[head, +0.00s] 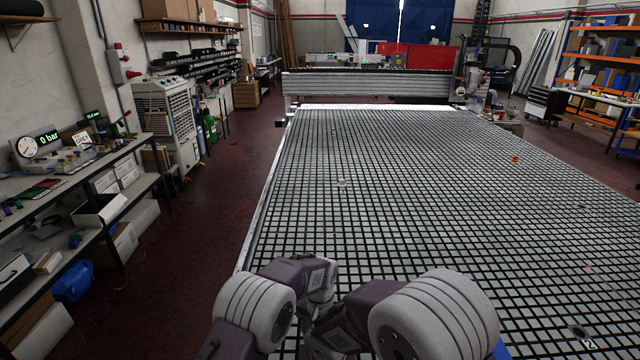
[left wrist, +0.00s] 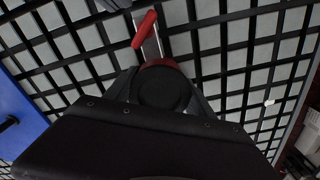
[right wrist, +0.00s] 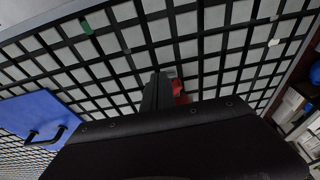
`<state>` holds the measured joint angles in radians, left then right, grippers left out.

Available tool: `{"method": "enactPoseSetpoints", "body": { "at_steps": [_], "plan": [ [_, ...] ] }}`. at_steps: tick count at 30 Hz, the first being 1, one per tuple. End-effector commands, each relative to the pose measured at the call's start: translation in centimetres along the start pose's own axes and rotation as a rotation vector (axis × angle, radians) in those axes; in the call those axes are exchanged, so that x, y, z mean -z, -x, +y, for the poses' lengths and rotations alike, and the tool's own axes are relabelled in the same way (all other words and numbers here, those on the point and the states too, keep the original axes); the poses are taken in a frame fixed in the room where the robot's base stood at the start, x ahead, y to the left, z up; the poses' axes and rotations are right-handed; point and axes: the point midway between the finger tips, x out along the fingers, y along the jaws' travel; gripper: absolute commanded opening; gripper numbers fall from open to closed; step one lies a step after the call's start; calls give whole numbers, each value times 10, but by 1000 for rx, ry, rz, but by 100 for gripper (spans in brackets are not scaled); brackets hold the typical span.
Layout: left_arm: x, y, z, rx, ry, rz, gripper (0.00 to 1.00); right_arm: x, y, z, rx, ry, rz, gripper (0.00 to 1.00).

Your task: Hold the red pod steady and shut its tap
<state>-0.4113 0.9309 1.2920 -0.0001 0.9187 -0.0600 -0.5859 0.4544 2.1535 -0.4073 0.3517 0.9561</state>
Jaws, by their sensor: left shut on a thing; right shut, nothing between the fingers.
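In the left wrist view, the red pod (left wrist: 163,65) shows as a red rim behind a black round part. My left gripper (left wrist: 165,88) is shut on it, with a dark finger on each side. A metal piece sticks out from the pod, and the tap's red lever (left wrist: 145,29) lies at a slant over it. In the right wrist view, my right gripper (right wrist: 160,90) is shut and empty. A red part (right wrist: 178,87) shows just right of its fingers, partly hidden; I cannot tell whether they touch. In the head view my arms hide the pod and both grippers.
The grid table (head: 420,170) is mostly clear, with a few small bits scattered on it. A blue panel with a black handle (right wrist: 40,115) lies at the left in the right wrist view. A bench with a gauge and a "0 bar" display (head: 48,138) stands at the left.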

Motion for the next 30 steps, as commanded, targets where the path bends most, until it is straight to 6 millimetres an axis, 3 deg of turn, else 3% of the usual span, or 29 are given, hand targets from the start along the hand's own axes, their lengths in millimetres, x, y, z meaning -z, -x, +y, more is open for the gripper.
{"method": "enactPoseSetpoints", "body": {
  "at_steps": [30],
  "plan": [
    [0, 0, 0, 0, 0, 1, 6, 9, -2, -4, 0, 0, 0, 0]
  ]
}}
